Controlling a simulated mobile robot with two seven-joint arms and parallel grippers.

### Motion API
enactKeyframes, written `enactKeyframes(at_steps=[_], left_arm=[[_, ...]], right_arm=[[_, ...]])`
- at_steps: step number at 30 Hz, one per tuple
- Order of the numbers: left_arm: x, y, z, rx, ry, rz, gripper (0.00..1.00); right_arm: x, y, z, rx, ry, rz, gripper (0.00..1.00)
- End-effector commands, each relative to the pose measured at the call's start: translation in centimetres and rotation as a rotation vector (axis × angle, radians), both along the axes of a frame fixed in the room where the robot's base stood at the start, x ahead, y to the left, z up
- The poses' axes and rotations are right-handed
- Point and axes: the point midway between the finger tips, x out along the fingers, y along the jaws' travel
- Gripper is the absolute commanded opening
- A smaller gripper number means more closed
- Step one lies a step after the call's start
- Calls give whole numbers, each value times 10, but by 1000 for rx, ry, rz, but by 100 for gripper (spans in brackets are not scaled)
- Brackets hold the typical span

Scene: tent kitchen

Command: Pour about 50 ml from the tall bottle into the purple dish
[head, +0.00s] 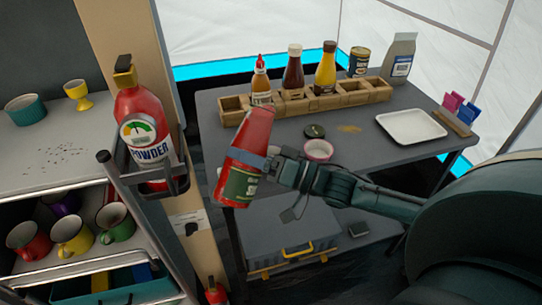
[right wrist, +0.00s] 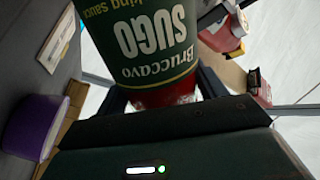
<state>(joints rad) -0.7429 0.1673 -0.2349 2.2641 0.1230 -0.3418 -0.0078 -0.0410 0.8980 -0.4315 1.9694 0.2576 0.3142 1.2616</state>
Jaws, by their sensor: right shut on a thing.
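My right gripper (head: 269,164) is shut on a tall red bottle (head: 240,182) with a green label. It holds the bottle above the front left part of the grey table, leaning slightly. In the right wrist view the label of the bottle (right wrist: 155,45) reads "SUGO" upside down. A small round dish (head: 318,150) stands on the table just right of the bottle and looks pinkish in the head view. In the right wrist view the dish (right wrist: 32,127) is purple with a pale rim, at the left, apart from the bottle. The dish's contents cannot be told. My left gripper is not in view.
A wooden rack (head: 352,97) with sauce bottles stands behind the dish. A dark round lid (head: 315,131) lies near the dish. A white tray (head: 411,126) lies at the right. A red extinguisher (head: 142,108) hangs on the post at the left.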

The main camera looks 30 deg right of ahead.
Motion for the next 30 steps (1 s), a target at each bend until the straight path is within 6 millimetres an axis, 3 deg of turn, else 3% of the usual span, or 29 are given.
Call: enactKeyframes(at_steps=[30], left_arm=[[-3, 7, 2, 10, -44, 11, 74]], right_arm=[[-3, 5, -3, 139, 71, 3, 9]])
